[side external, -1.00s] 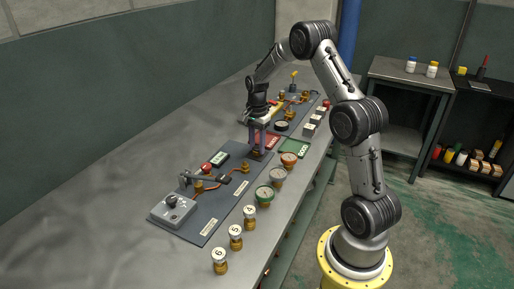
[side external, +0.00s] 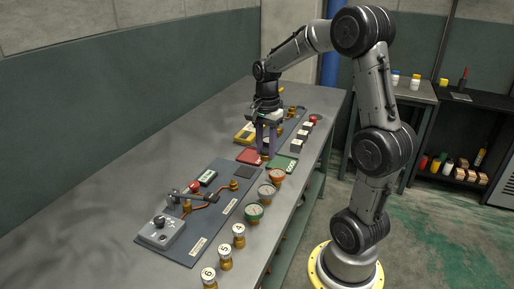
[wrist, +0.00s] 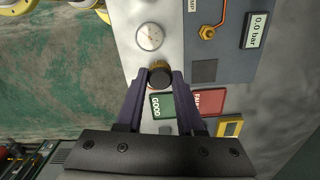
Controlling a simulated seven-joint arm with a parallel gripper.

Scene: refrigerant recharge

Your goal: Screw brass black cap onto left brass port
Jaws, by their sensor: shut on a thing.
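My gripper (side external: 266,143) is shut on a black-topped brass cap (wrist: 159,77); in the wrist view the cap sits between the fingertips. It is held over the bench strip beside the near panel, close to the green and red mats. Two brass ports stand on the near panel (side external: 214,223), joined by copper pipe: one port (side external: 186,205) near the grey knob box and one (side external: 233,185) nearer my gripper. The second port also shows in the wrist view (wrist: 207,32), apart from the cap. I cannot tell the cap's exact height above the bench.
A dark square pad (side external: 245,171) is at the panel's far end. A red mat (side external: 248,155) and green GOOD mat (side external: 284,163) lie beyond. Gauges (side external: 267,191) and numbered jars (side external: 225,257) line the front edge. A 0.0 bar display (wrist: 258,30) sits on the panel.

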